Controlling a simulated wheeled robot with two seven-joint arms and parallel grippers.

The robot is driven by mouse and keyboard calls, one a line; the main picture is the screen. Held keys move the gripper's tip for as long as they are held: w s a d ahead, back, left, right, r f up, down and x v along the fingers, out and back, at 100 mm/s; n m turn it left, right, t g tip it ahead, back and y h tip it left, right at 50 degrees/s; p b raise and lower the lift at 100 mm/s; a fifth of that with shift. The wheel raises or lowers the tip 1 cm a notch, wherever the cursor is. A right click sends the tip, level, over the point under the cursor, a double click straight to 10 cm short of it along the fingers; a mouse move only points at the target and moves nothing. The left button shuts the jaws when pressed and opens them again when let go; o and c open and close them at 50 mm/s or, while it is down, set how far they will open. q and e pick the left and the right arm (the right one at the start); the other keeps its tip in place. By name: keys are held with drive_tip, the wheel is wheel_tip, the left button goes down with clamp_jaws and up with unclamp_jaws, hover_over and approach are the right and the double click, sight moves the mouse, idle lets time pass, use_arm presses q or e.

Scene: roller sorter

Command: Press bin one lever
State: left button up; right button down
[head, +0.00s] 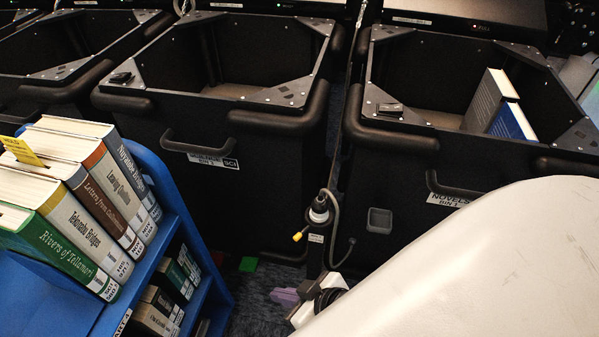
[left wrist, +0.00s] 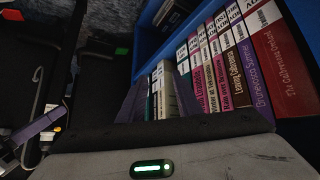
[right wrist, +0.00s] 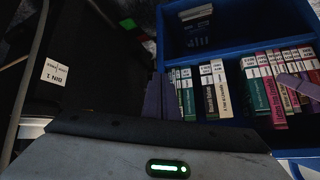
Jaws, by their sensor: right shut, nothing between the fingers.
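In the head view, bin 1 (head: 390,165) is the black bin at right, with a "NOVELS BIN 1" label and two books inside. A dark post (head: 318,215) with a pale ring, cable and yellow tip stands at its left front; I cannot tell whether this is the lever. In the right wrist view, a "BIN 1" label (right wrist: 55,73) shows at left. My right gripper (head: 285,297) is low between cart and bins, its purple fingers together and empty. My left gripper (left wrist: 158,100) has its fingers apart near shelved books, out of the head view.
A blue book cart (head: 170,195) with several books stands at left. The science bin (head: 230,190) stands left of bin 1. A green patch (head: 248,264) lies on the floor near its base. The gap between cart and bins is narrow. My pale arm covers the lower right.

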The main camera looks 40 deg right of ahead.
drive_tip(key=w+r+g, duration=0.1)
drive_tip(key=w+r, duration=0.4)
drive_tip(key=w, duration=0.2)
wheel_tip(320, 180, up, 12)
drive_tip(key=g+h, duration=0.3)
hover_over(303, 232)
drive_tip(key=w, duration=0.2)
use_arm(q)
drive_tip(key=shift+w+d+r+b, duration=0.15)
drive_tip(key=shift+w+b, duration=0.2)
drive_tip(key=shift+w, duration=0.25)
use_arm(e)
drive_tip(key=shift+d+f, duration=0.1)
drive_tip(key=shift+f, duration=0.15)
use_arm(q)
drive_tip(key=shift+w+d+f+b, duration=0.1)
drive_tip(key=shift+f+b, duration=0.25)
drive_tip(key=shift+b, duration=0.25)
drive_tip(key=shift+w+d+f+b, duration=0.1)
drive_tip(key=shift+f+b, duration=0.25)
drive_tip(key=shift+b, duration=0.2)
use_arm(e)
wheel_tip(303, 232, down, 10)
drive_tip(key=shift+s, duration=0.3)
